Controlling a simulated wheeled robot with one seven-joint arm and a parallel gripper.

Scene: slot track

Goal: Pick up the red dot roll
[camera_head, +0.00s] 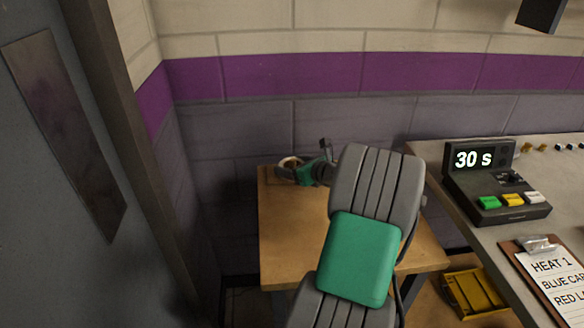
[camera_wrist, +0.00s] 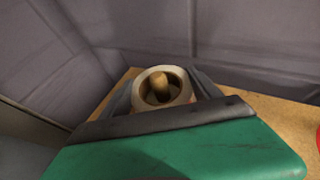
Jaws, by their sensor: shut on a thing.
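A pale roll, which I take for the red dot roll (camera_wrist: 164,73), is between the fingers of my gripper (camera_wrist: 163,95) in the wrist view. Its red dots cannot be made out. A wooden peg (camera_wrist: 160,84) shows inside its ring. My gripper is shut on the roll. In the head view the roll (camera_head: 289,162) and my gripper (camera_head: 288,172) are at the back left corner of the wooden table (camera_head: 285,240). My green gripper body hides the near side of the roll. I cannot tell whether the roll is lifted off the peg's base.
Brick walls stand close behind and left of the table. A grey counter to the right holds a timer (camera_head: 497,180) reading 30 s and a clipboard (camera_head: 549,275). A yellow bin (camera_head: 475,293) is low beside the table. A red edge (camera_wrist: 317,138) shows at the wrist view's right.

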